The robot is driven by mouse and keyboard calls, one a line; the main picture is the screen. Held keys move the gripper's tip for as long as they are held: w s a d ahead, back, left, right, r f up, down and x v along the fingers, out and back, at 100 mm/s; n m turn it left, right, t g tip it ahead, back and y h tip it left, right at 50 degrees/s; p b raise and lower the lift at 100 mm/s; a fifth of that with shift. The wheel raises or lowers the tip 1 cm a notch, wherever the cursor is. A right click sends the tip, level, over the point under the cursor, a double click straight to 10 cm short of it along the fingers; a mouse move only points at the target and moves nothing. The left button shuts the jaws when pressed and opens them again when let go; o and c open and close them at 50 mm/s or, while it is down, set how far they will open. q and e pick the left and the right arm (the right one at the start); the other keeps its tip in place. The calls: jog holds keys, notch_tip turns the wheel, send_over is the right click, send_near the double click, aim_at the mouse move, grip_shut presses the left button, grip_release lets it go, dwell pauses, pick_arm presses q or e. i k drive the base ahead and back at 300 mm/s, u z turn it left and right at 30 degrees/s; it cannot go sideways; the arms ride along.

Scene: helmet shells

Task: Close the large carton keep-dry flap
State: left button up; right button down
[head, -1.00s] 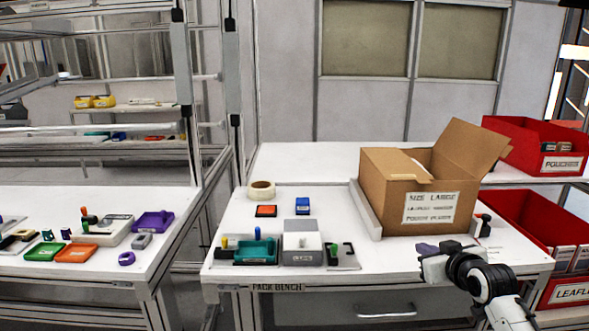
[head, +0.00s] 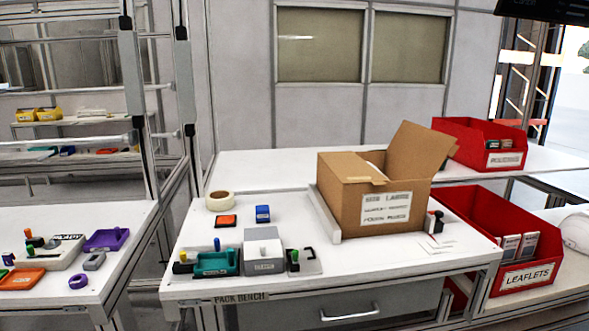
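The large carton (head: 338,200) stands on the right part of the pack bench in the head view, with a white label on its front. One tall cardboard flap (head: 418,150) on its right side stands up and leans outward to the right. A smaller flap piece with a strip of tape lies along the top front edge. Something pale shows in the opening; the rest of the inside is hidden. Which flap is the keep-dry flap cannot be read. Neither of my grippers is in view.
Two red bins stand at the right, one labelled leaflets (head: 527,278), the other (head: 490,158) behind. A white rail (head: 325,215) runs along the carton's left. A tape roll (head: 219,200) and small trays occupy the bench's left.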

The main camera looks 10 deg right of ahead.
aim_at(426, 150)
jog(key=k, duration=0.6)
jog(key=z, duration=0.8)
jog(key=i, duration=1.65)
jog(key=u, duration=0.65)
